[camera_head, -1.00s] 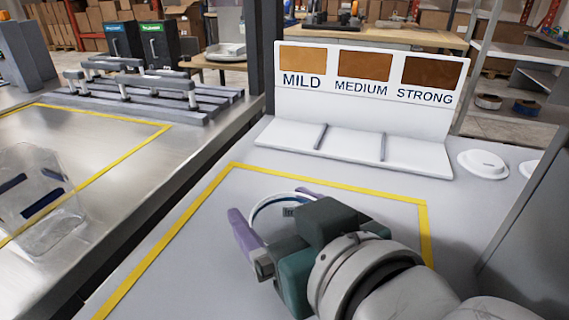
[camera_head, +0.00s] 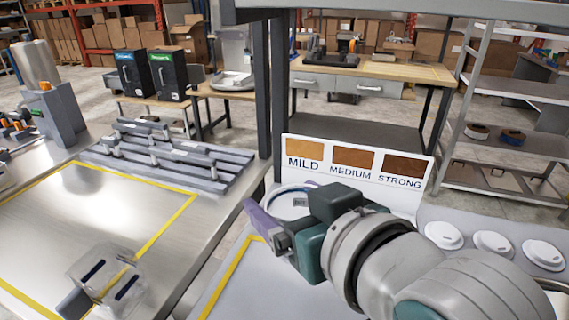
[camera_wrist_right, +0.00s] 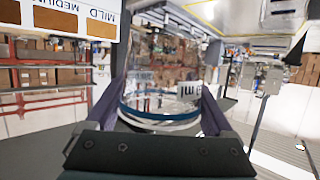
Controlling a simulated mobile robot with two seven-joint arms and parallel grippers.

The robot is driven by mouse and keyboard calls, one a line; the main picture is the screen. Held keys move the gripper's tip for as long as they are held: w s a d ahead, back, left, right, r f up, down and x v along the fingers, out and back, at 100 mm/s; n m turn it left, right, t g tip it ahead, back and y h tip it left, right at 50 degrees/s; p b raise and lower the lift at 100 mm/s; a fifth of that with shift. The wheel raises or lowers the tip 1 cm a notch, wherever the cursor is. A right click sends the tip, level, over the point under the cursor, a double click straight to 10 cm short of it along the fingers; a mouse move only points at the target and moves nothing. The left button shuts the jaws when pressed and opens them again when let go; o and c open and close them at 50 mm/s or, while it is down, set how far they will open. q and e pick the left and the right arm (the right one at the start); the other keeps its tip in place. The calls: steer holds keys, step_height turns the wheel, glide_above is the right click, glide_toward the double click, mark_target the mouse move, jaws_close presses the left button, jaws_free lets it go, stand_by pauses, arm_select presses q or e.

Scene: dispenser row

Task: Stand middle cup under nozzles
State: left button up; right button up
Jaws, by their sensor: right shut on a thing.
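My right gripper (camera_head: 284,198) is shut on a clear cup (camera_head: 290,211), whose round end with a blue band shows between the purple fingers. In the right wrist view the cup (camera_wrist_right: 163,75) is see-through, with blue and white bands and "ml" print, between both fingers. In the head view the gripper holds it in front of the white MILD, MEDIUM, STRONG board (camera_head: 355,165). A grey dispenser body (camera_head: 61,112) with a green label stands at the far left. I cannot make out its nozzles. My left gripper is not in view.
A clear object (camera_head: 108,276) with dark blue stripes is at the lower left, above or on the steel table (camera_head: 60,225). A slatted grey rack (camera_head: 170,155) stands at its back. Several white lids (camera_head: 492,243) lie at right. A dark post (camera_head: 265,100) rises between the tables.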

steer(key=shift+d+r, duration=0.15)
steer(key=shift+r, duration=0.35)
steer(key=d+r, duration=0.7)
steer(key=d, duration=0.6)
steer(key=s+d+r+n+g+y, duration=0.35)
steer(key=s+r+n+y, duration=0.2)
steer(key=s+r, duration=0.8)
arm_select(q)
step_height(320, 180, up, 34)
steer(key=p, duration=3.3)
arm_select(e)
step_height(320, 180, up, 28)
steer(key=shift+w+r+g, duration=0.25)
steer(key=shift+w+g, duration=0.1)
steer(key=shift+w, duration=0.1)
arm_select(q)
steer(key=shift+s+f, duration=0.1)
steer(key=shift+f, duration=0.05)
arm_select(e)
steer(key=shift+a+f, duration=0.15)
steer(key=shift+f, duration=0.05)
